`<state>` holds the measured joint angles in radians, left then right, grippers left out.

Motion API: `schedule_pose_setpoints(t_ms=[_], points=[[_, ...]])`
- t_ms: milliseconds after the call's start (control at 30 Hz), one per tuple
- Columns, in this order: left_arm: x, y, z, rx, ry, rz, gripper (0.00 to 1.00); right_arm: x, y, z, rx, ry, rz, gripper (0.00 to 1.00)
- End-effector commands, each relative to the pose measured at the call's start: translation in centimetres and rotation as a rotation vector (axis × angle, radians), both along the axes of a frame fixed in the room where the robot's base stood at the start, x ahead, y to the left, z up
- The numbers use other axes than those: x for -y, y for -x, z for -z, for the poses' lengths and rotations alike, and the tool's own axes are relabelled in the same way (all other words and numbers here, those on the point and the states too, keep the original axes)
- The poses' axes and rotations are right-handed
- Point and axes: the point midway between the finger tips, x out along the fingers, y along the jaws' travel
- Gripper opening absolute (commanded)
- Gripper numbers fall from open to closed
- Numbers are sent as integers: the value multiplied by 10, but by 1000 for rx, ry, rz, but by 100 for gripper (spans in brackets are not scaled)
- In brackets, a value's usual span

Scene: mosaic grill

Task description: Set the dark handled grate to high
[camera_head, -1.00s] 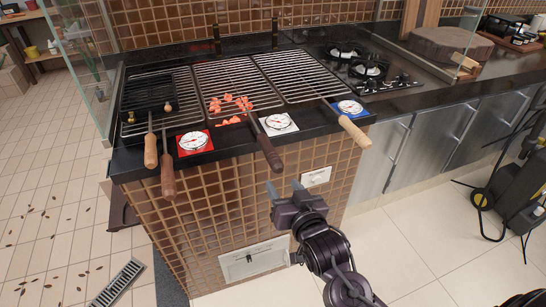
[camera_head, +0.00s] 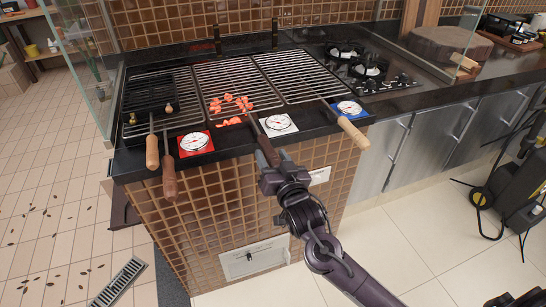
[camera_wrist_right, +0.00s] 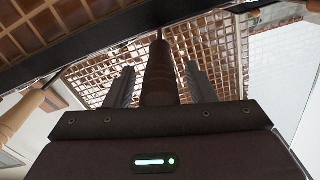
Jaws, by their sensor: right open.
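The middle grate (camera_head: 232,84) lies over the grill with glowing coals showing beneath it. Its dark brown handle (camera_head: 266,150) sticks out past the front counter edge. My right gripper (camera_head: 275,160) is at the end of this handle. In the right wrist view the dark handle (camera_wrist_right: 160,72) stands between the two open fingers (camera_wrist_right: 158,88), with a gap showing on each side. The handle's near end is hidden behind the gripper body. My left gripper is not in view.
A left grate with a reddish-brown handle (camera_head: 169,180) and a right grate with a light wooden handle (camera_head: 353,133) lie alongside. Red (camera_head: 195,142), white (camera_head: 279,124) and blue (camera_head: 349,109) dial plates sit on the front edge.

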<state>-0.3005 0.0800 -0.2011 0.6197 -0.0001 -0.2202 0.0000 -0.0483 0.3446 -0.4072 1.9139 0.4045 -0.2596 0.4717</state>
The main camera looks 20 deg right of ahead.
Motion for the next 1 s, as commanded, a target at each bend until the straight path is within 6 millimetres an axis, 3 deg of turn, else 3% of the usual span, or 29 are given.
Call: schedule_pose_setpoints(t_ms=[133, 500, 767, 1000], points=[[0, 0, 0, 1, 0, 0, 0, 0, 0, 0, 0, 0, 0, 50], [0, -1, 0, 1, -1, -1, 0, 0, 0, 0, 0, 0, 0, 1], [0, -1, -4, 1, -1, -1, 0, 0, 0, -5, 0, 0, 0, 0], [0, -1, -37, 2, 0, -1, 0, 0, 0, -45, 5, -3, 1, 0]])
